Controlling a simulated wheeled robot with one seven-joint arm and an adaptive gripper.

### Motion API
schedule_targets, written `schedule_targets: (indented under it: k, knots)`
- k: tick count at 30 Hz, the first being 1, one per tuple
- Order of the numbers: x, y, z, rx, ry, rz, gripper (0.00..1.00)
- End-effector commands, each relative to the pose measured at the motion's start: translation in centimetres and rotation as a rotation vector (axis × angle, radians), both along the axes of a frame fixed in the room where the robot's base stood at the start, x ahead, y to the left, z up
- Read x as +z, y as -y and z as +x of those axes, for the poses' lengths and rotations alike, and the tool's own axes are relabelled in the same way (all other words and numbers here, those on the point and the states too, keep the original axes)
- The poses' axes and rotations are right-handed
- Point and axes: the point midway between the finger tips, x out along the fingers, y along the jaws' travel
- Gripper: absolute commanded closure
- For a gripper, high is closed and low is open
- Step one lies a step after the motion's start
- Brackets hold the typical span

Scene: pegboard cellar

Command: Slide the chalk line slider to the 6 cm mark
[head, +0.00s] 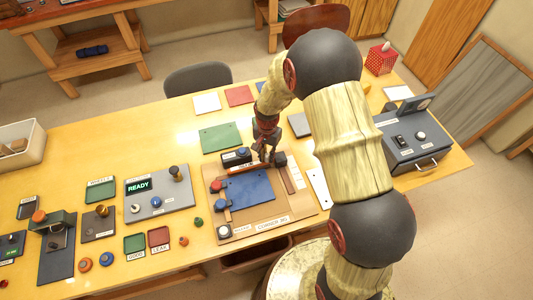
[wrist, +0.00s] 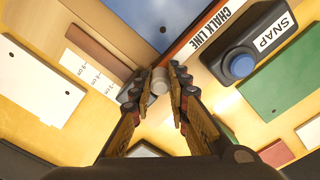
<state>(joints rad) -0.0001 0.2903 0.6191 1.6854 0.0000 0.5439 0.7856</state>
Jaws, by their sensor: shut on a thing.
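In the wrist view my gripper (wrist: 160,88) is shut on a pale grey round knob (wrist: 160,80), which I take to be the chalk line slider's. A dark block shows beside the knob, partly hidden by the fingers. A white scale (wrist: 92,76) with cm marks lies to the left of the knob; its small figures are hard to read. The "CHALK LINE" label (wrist: 215,33) is at the upper right, along an orange strip. In the head view my gripper (head: 267,157) is at the back right of the blue panel (head: 250,186); the knob is hidden there.
The box labelled "SNAP" (wrist: 282,40) with a blue button (wrist: 239,63) stands close by on the right in the wrist view. A white plate (head: 318,188) lies right of the brown board (head: 272,212). A grey console (head: 410,140) stands farther right.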

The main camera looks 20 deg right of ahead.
Motion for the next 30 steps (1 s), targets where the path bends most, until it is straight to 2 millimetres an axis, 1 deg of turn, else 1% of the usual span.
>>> schedule_targets:
  k: [1, 3, 6, 9, 13, 20, 21, 30]
  knots:
    - [0.1, 0.0, -1.2, 0.0, -0.004, 0.0, 1.0]
    - [0.1, 0.0, -2.7, 0.0, -0.004, 0.0, 1.0]
    - [0.1, 0.0, -4.7, 0.0, -0.005, 0.001, 1.0]
    - [0.1, 0.0, -6.0, 0.0, -0.004, 0.001, 1.0]
    - [0.0, 0.0, -6.7, 0.0, -0.003, 0.0, 1.0]
    - [0.0, 0.0, -6.7, 0.0, -0.002, 0.001, 1.0]
    - [0.0, 0.0, -6.7, 0.0, -0.002, 0.001, 0.83]
    - [0.0, 0.0, -6.7, 0.0, -0.003, 0.0, 0.66]
